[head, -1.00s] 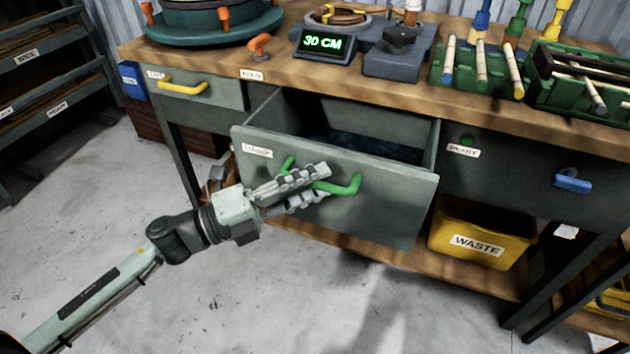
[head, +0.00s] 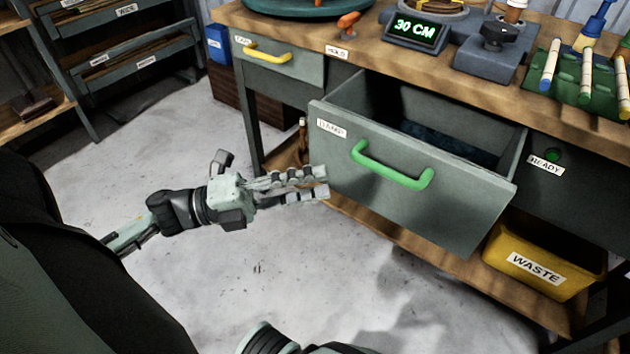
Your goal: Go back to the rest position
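My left gripper (head: 322,182) is near the middle of the head view, in front of the open drawer labelled DAMP (head: 440,205). Its two fingers point right with a gap between them and nothing in it. The fingertips are apart from the drawer's green handle (head: 390,168), to its left and a little lower in the picture. The drawer is pulled out, with dark contents inside. My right gripper is not in view.
The wooden bench (head: 345,50) carries a 30 CM display (head: 415,31) and a green rack (head: 572,98). A yellow WASTE bin (head: 540,268) stands on the lower shelf. A drawer rack (head: 125,45) is at the back left. The floor (head: 245,275) is clear.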

